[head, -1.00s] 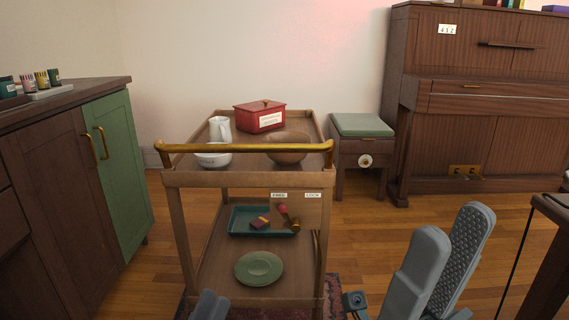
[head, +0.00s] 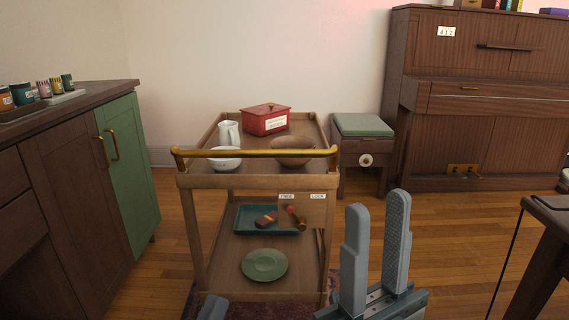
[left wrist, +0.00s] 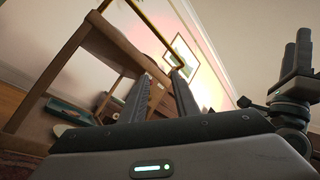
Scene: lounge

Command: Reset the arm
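My left gripper (head: 213,308) shows only as a grey tip at the bottom edge of the head view. In the left wrist view its two fingers (left wrist: 160,82) stand apart with nothing between them, in front of the trolley. My right gripper (head: 377,245) points up at the lower right of the head view, right of the trolley. Its two fingers are apart and empty. It also shows at the right edge of the left wrist view (left wrist: 296,62).
A wooden trolley (head: 210,180) with a brass handle stands ahead, bearing a red box (head: 265,122), jug (head: 229,133), bowls, teal tray (head: 243,221) and green plate (head: 264,264). A cabinet (head: 65,180) is left, a dark table (head: 550,215) right. A stool (head: 362,126) and piano (head: 485,130) stand behind.

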